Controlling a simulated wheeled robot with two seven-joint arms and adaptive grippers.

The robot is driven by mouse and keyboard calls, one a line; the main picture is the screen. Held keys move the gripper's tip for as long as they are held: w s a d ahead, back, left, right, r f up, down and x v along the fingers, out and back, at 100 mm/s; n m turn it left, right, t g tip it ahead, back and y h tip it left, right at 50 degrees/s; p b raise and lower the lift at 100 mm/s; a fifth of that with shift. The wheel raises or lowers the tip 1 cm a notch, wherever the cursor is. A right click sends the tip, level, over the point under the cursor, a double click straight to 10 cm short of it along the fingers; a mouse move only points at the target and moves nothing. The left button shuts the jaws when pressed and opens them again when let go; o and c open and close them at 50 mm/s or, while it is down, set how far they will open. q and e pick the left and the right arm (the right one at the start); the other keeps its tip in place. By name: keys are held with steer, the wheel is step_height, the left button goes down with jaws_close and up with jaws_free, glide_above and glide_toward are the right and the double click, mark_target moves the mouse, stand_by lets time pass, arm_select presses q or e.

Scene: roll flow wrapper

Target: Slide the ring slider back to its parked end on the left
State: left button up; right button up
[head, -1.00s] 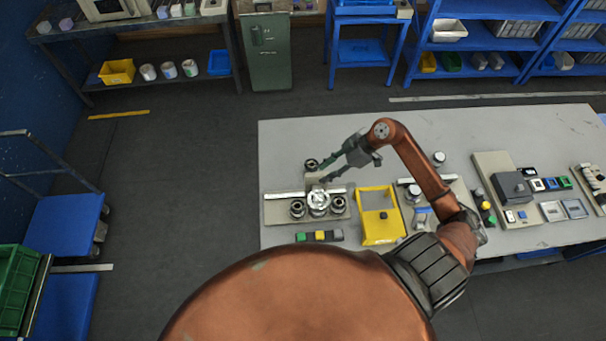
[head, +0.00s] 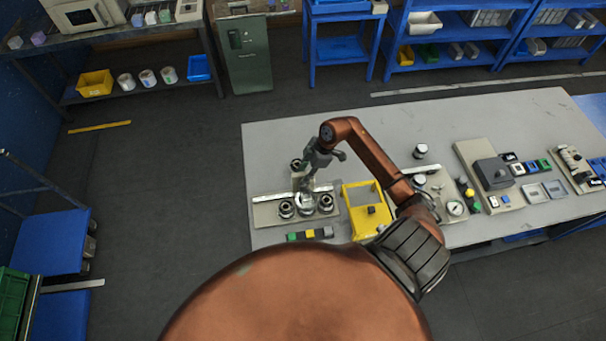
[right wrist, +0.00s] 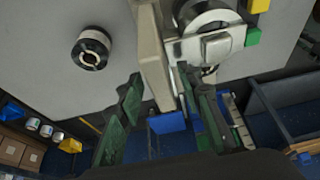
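A light metal ring slider (head: 305,203) sits near the middle of a beige base plate (head: 264,222), with a pale rail running left and right of it. The ring and its bracket show large in the right wrist view (right wrist: 206,47). A beige upright (right wrist: 152,55) stands beside it. My right gripper (head: 304,182) points down over the slider, partly hiding it and the upright. In the right wrist view its green fingers (right wrist: 160,95) are apart, with the lower end of the upright showing between them. I cannot tell whether they touch it. My left gripper is not in view.
Dark-and-silver rollers (head: 286,209) flank the ring slider. A yellow tray (head: 350,213) stands right of the plate, and a coloured button strip (head: 310,234) lies in front. More fixtures, including a grey box (head: 492,173), fill the right of the bench (head: 270,145). The far left bench is clear.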

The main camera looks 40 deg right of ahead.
steer(key=shift+c, duration=0.3)
jaws_close()
stand_by(0.5)
